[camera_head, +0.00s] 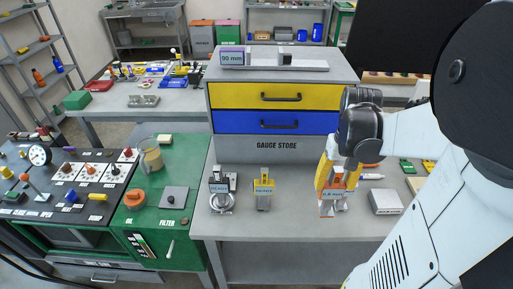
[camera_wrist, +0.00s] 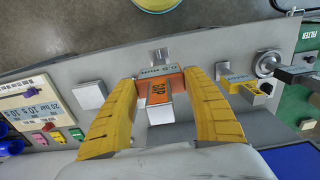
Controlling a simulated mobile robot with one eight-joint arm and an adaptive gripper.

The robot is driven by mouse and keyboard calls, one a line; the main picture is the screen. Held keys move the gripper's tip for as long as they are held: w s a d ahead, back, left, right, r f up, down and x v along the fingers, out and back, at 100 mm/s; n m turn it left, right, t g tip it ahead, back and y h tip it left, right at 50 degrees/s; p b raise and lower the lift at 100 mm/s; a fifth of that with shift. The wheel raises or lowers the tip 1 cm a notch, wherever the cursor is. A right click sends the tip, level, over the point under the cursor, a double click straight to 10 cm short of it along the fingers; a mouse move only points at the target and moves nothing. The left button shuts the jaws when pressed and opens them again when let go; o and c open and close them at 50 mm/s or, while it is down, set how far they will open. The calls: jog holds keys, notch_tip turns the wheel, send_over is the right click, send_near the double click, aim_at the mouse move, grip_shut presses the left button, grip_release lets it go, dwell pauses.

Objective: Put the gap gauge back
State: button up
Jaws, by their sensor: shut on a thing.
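The gap gauge (camera_wrist: 158,93) is an orange block with dark lettering on top, between the yellow fingers of my gripper (camera_wrist: 161,82) in the wrist view. My gripper is shut on it. In the head view my gripper (camera_head: 336,181) points down at the right part of the grey bench, over an orange-fronted labelled stand (camera_head: 327,208). The gauge is mostly hidden there by the fingers. It is at or just above this stand; I cannot tell whether it is seated.
A yellow gauge on a stand (camera_head: 264,192) and a metal round-based gauge (camera_head: 221,200) stand to the left. A grey box (camera_head: 385,202) lies close on the right. The gauge store cabinet (camera_head: 275,150) rises behind. Bare bench (camera_head: 285,228) lies in front.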

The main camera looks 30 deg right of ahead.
jog(key=w+d+f+b, duration=0.1)
jog(key=w+f+b, duration=0.3)
jog(key=w+f, duration=0.6)
jog(key=shift+w+f, duration=0.3)
jog(key=shift+f+b, duration=0.15)
jog(key=shift+b, duration=0.2)
jog(key=o, duration=1)
jog(key=shift+o, duration=0.2)
